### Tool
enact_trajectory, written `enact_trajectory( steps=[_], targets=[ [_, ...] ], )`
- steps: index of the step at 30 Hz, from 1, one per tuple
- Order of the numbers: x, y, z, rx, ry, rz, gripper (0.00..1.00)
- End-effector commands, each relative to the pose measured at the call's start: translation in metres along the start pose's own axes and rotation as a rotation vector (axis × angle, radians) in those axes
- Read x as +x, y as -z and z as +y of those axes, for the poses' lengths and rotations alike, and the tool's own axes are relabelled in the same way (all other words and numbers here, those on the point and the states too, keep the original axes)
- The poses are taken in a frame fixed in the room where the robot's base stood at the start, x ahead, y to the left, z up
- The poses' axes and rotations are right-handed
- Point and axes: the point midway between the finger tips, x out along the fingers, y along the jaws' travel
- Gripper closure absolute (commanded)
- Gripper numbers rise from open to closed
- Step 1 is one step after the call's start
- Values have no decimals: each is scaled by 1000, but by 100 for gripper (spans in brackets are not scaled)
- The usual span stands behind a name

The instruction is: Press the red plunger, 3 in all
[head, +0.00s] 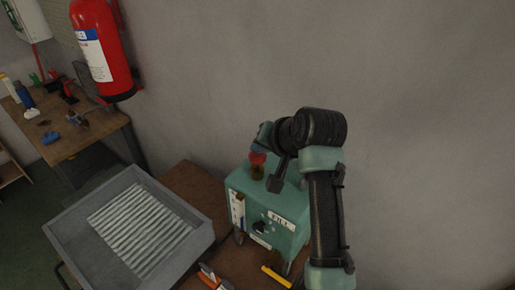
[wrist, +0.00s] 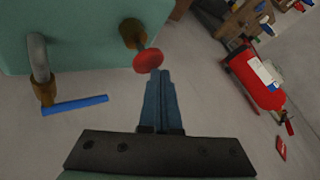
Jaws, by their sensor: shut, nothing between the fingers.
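The red plunger (head: 257,158) stands on a brass collar on top of the teal box (head: 267,222). In the wrist view the red plunger (wrist: 147,60) shows as a round red cap on a stem above its brass collar. My gripper (wrist: 160,73) is shut and empty, its bluish fingertips at the edge of the cap. I cannot tell whether they touch it. In the head view my gripper (head: 261,149) is mostly hidden by my wrist, just above the plunger.
A grey tray (head: 60,235) with a ribbed bottom lies left of the box. A pipe (wrist: 39,60) and a blue bar (wrist: 75,105) are on the box. A yellow-handled tool (head: 277,276) lies in front. A red fire extinguisher (head: 103,55) hangs on the wall.

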Motion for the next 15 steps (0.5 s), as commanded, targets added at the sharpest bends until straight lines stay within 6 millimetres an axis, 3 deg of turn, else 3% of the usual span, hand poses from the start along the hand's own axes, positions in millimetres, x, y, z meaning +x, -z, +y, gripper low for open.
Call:
enact_trajectory(
  steps=[15],
  targets=[
    [6,-5,4,0,-1,-5,100]
  ],
)
